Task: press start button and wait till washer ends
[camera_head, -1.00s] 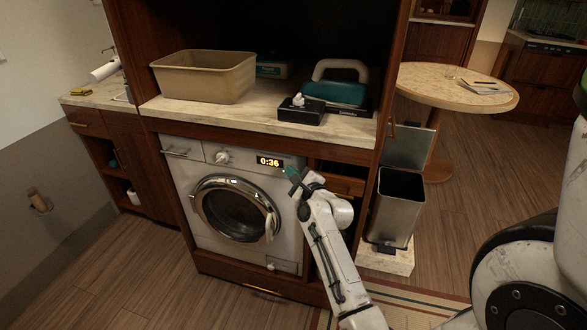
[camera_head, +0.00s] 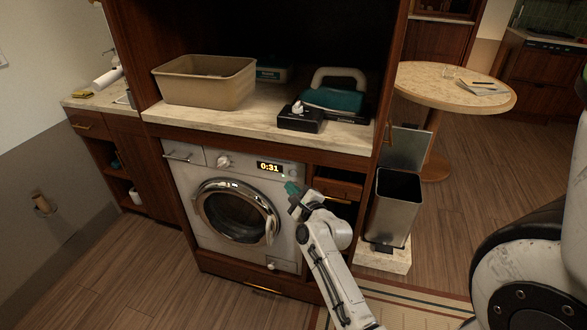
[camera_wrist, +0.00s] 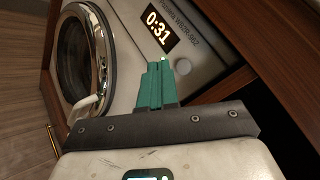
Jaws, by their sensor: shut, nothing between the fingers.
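The white washer (camera_head: 183,180) is built in under the counter. Its round door (camera_head: 236,212) is closed. Its display (camera_head: 270,167) reads 0:31, and the same display shows in the wrist view (camera_wrist: 158,32). A round button (camera_wrist: 183,66) sits beside the display, with a small green light near it. My gripper (camera_head: 290,187) has teal fingers, shut and empty, just in front of the panel's right end. In the wrist view the fingertips (camera_wrist: 157,66) are close to the button and light and appear apart from the button.
A tan bin (camera_head: 205,85), a black box (camera_head: 301,118) and a teal case with a light handle (camera_head: 333,98) stand on the counter above. A metal trash can (camera_head: 396,208) stands right of the cabinet. The floor at lower left is clear.

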